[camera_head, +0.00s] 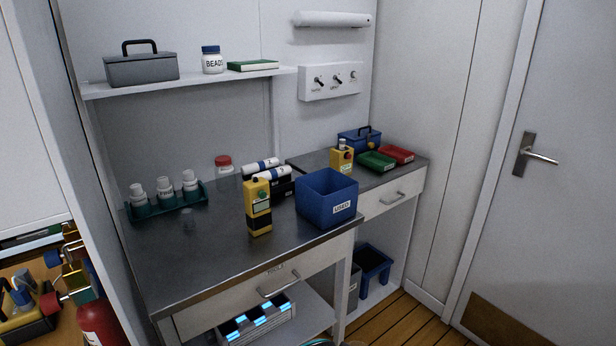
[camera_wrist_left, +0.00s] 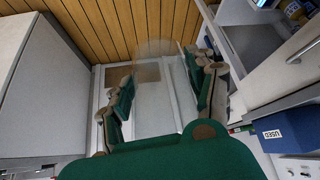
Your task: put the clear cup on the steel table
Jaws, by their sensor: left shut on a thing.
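The clear cup (camera_wrist_left: 154,48) is a faint see-through round shape between the green fingers of my left gripper (camera_wrist_left: 160,82) in the left wrist view. My left gripper is shut on it, and its outline is hard to make out. The steel table (camera_head: 225,265) has a dark grey top and stands in the middle of the head view. I cannot make out my left gripper or the cup in the head view. My right gripper shows in neither view.
On the table stand a green rack (camera_head: 167,203) with white bottles, a yellow device (camera_head: 257,208) and a blue USED box (camera_head: 327,197). The front left of the tabletop is clear. A shelf (camera_head: 190,82) hangs above. A door (camera_head: 545,150) is at right.

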